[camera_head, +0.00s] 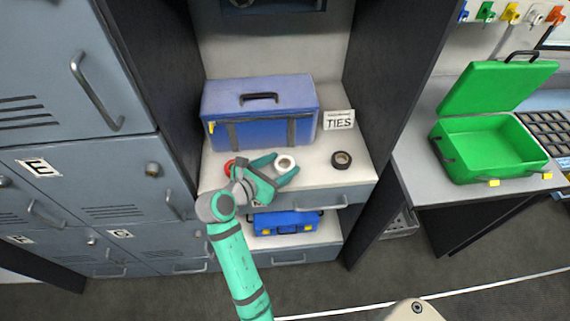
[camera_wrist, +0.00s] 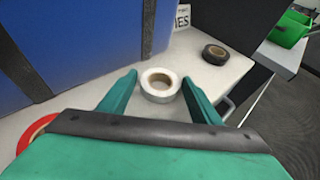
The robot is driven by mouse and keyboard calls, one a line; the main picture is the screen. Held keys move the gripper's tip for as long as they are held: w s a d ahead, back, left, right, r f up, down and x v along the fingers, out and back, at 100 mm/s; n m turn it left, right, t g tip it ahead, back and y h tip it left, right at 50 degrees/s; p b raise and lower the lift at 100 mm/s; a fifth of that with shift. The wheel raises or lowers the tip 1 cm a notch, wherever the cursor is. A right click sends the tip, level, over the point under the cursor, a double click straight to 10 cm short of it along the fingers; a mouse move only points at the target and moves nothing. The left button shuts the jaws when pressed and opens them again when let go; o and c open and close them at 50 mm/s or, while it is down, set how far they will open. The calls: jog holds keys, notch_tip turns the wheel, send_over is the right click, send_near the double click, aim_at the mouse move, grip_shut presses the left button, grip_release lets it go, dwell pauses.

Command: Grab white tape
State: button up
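The white tape (camera_head: 284,163) is a white roll with a tan core, lying flat on the shelf in front of the blue toolbox. In the wrist view the white tape (camera_wrist: 160,84) lies between the tips of my two open fingers, with small gaps on both sides. My gripper (camera_head: 277,170) is teal and open; it also shows in the wrist view (camera_wrist: 162,90). It holds nothing. The fingers point toward the tape from the front left.
A black tape roll (camera_head: 341,160) lies to the right, and a red roll (camera_head: 230,167) to the left beside my gripper. The large blue toolbox (camera_head: 262,108) stands behind, with a TIES sign (camera_head: 339,119). A dark cabinet wall (camera_head: 384,90) bounds the right side.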

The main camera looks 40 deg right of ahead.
jog(key=c, duration=0.7)
jog(key=shift+r, duration=0.15)
